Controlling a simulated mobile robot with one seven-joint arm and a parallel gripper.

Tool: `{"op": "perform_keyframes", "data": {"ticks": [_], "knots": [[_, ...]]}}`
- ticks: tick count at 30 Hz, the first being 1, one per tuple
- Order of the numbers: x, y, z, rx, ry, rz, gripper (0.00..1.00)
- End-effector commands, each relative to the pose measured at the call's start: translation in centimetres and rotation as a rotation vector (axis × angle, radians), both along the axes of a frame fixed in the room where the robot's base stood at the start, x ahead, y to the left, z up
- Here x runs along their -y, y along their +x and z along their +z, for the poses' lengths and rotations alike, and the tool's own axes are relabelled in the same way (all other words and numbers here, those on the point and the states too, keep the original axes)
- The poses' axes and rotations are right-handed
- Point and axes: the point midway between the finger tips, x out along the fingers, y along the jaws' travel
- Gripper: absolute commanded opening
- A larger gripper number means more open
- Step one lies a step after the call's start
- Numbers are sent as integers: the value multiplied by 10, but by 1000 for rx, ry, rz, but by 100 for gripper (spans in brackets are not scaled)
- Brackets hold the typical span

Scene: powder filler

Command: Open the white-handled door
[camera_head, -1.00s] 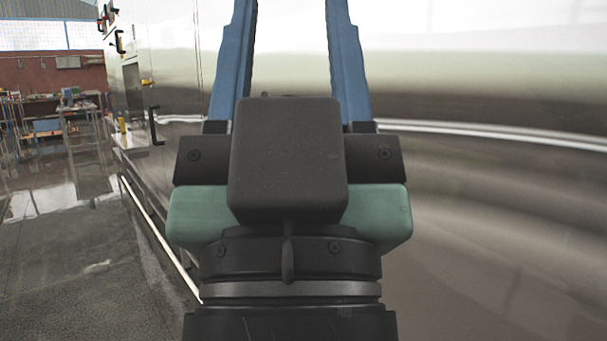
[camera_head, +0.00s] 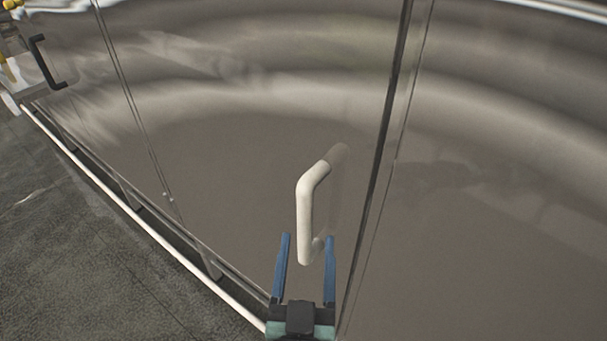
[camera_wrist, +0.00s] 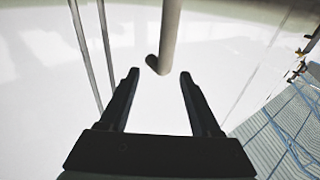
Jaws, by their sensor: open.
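The white handle (camera_head: 306,212) is a C-shaped bar standing upright on a shiny metal door (camera_head: 240,170), near the door's right edge. The door is shut, flush with the panels beside it. My gripper (camera_head: 309,238) is open, its two blue fingers pointing up at the lower end of the handle. In the wrist view the handle's bar (camera_wrist: 170,35) comes down from the top, and its lower end lies just beyond and between the open fingertips (camera_wrist: 158,76). Nothing is held. Whether a finger touches the handle I cannot tell.
A black handle (camera_head: 46,62) sits on another panel at the far left. A white rail (camera_head: 140,222) runs along the base of the machine, with grey floor (camera_head: 80,270) to its left. A plain metal panel (camera_head: 480,220) is right of the door seam.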

Motion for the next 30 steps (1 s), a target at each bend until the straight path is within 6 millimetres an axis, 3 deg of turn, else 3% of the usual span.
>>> {"op": "perform_keyframes", "data": {"ticks": [5, 10, 30], "knots": [[-9, -25, -27, -90, 0, 26, 64], [-11, -21, -33, -102, 0, 32, 64], [-6, 85, -33, -100, -1, 29, 64]]}}
